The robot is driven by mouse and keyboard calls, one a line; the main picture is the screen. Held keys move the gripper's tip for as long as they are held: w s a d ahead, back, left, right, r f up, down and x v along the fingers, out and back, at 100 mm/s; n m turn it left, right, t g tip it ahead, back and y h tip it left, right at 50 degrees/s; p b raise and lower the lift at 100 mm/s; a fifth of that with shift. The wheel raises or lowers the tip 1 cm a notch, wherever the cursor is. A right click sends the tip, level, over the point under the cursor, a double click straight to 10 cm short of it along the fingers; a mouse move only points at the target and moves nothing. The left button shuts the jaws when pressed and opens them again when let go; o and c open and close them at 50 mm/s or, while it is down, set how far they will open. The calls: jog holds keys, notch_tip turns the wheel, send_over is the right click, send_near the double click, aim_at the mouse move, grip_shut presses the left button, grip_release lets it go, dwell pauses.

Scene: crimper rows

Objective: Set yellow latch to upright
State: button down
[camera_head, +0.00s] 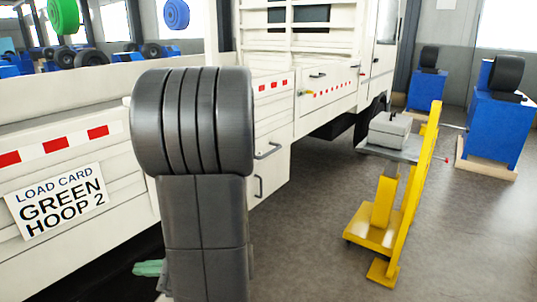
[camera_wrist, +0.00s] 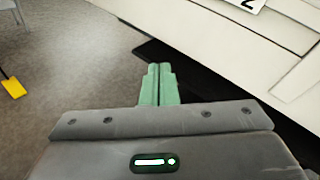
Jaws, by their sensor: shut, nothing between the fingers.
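A small yellow latch (camera_head: 305,93) is on the white truck's side panel in the head view. It appears to lie roughly level, but it is too small to tell its exact angle. My gripper's green fingers (camera_wrist: 160,84) are together and empty in the wrist view, over the floor beside the truck. A bit of the green gripper (camera_head: 148,268) also shows low in the head view, left of my arm, well apart from the latch. The latch does not show in the wrist view.
The white truck (camera_head: 330,86) runs along the left and back, with a load card (camera_head: 58,203) reading "GREEN HOOP 2". A yellow lift cart (camera_head: 375,236) with a grey box (camera_head: 389,130) stands to the right. Blue stands (camera_head: 494,128) are behind it. Grey floor between truck and cart is clear.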

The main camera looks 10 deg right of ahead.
jog(key=w+d+r+m+t+p, duration=0.2)
jog(key=w+r+m+t, duration=0.1)
jog(key=w+m+t, duration=0.1)
jog(key=w+d+r+m+t+y+p, duration=0.1)
jog(key=w+d+r+m+t, duration=0.2)
jog(key=w+m, duration=0.3)
jog(key=w+r+t, duration=0.1)
jog(key=w, duration=0.2)
jog(key=shift+r+p, duration=0.15)
jog(key=shift+p, duration=0.25)
